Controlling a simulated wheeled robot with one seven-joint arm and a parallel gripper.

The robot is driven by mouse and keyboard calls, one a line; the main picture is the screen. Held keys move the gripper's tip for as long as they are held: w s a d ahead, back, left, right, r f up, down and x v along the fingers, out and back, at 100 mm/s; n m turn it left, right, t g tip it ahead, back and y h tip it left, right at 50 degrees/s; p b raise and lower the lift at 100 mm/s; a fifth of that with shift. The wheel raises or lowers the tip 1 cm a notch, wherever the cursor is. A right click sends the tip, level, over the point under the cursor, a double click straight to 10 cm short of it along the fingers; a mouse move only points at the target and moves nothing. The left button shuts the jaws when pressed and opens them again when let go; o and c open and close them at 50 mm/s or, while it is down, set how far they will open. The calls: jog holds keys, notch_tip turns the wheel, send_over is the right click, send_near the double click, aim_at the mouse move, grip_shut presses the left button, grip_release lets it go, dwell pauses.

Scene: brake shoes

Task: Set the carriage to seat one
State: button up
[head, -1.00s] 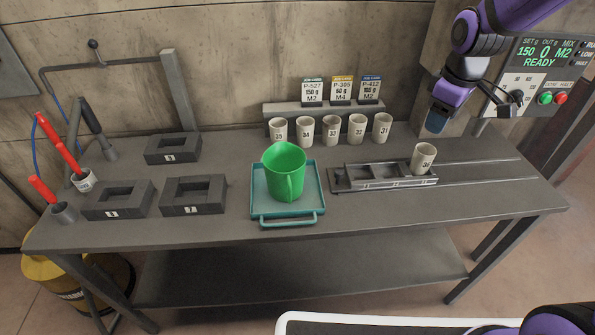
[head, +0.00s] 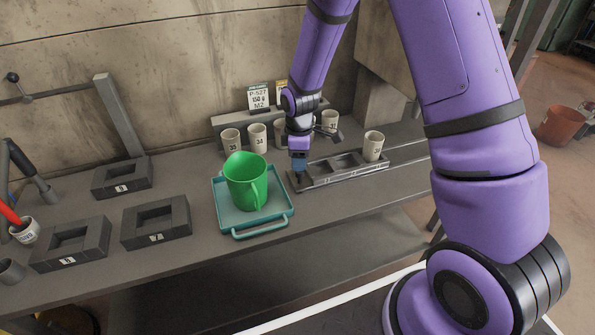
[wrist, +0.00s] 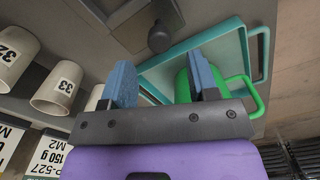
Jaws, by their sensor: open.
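The carriage (head: 345,173) is a dark metal slide with pockets in a row, on rails at the right of the bench. A pale numbered cup (head: 373,146) stands in its right end pocket; the other pockets look empty. My gripper (head: 299,165) is over the carriage's left end, pointing down, and hides part of it. In the wrist view my gripper's two blue fingers (wrist: 162,82) are apart with nothing held between them. A dark round knob (wrist: 158,38) shows beyond the fingertips; whether they touch it I cannot tell.
A green jug (head: 246,182) stands on a teal tray (head: 226,222) just left of my gripper. Several numbered cups (head: 230,140) line the back under the card rack (head: 226,119). Dark moulds (head: 155,222) sit at the left. The rails right of the carriage are clear.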

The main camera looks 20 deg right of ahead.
jog(key=shift+d+f, duration=0.1)
jog(key=shift+f, duration=2.6)
grip_shut()
jog(key=shift+d, duration=0.15)
